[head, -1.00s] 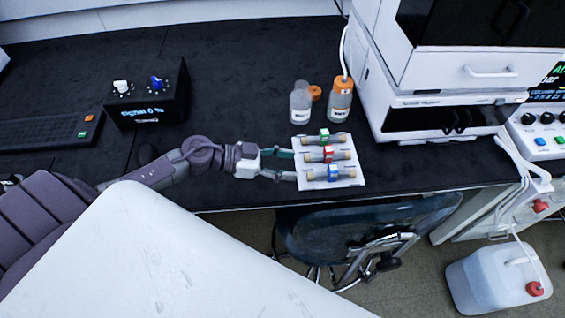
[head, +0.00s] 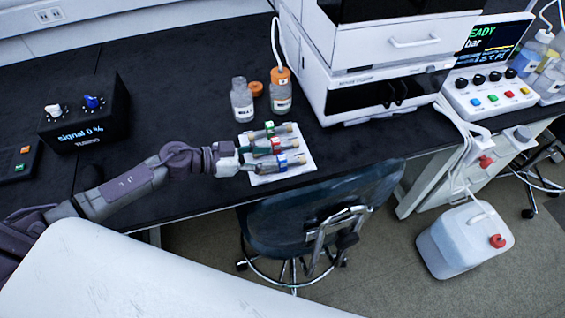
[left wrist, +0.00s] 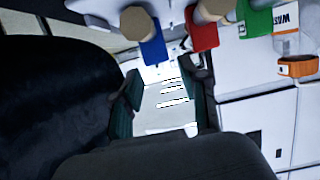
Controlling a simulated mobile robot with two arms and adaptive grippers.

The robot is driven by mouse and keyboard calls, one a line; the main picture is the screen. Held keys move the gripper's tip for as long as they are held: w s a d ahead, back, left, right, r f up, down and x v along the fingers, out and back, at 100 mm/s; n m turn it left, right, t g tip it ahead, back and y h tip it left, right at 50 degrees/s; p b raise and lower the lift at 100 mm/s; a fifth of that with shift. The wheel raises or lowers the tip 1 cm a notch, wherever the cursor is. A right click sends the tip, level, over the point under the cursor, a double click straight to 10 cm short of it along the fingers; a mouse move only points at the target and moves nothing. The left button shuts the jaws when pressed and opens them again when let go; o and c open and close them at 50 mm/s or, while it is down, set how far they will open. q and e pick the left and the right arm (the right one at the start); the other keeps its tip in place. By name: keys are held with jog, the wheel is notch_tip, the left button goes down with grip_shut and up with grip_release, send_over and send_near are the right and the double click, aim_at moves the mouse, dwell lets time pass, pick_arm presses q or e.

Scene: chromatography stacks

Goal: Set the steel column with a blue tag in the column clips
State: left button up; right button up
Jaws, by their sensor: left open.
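The steel column with a blue tag (head: 282,163) lies on a white tray (head: 309,164), at its front side. Its blue tag and tan end show in the left wrist view (left wrist: 153,46). Two similar columns lie behind it, one with a red tag (head: 276,146) and one with a green tag (head: 269,127). My left gripper (head: 257,159) is at the tray's left edge, beside the columns' left ends. In the left wrist view its fingers (left wrist: 163,82) are apart with nothing held between them. I cannot make out the column clips. My right gripper is not in view.
Two bottles, one clear (head: 242,100) and one orange-capped (head: 281,96), stand behind the tray. A white instrument (head: 365,92) stands to the right. A black box with knobs (head: 84,113) is at the left. A chair (head: 320,208) stands at the bench's front edge.

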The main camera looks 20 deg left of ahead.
aim_at(282, 157)
pick_arm(q)
jog(key=shift+w+d+f, duration=0.1)
jog(key=shift+w+d, duration=0.1)
jog(key=shift+d, duration=0.15)
jog(key=x, duration=0.3)
jog(key=shift+w+d+f, duration=0.1)
jog(key=shift+d+f, duration=0.05)
jog(key=shift+d, duration=0.15)
jog(key=shift+w+d+f, duration=0.15)
jog(key=shift+d+f, duration=0.05)
jog(key=shift+d, duration=0.1)
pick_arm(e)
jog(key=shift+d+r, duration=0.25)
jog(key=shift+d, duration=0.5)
pick_arm(q)
jog(key=shift+a, duration=0.1)
grip_shut()
jog(key=shift+r, duration=0.15)
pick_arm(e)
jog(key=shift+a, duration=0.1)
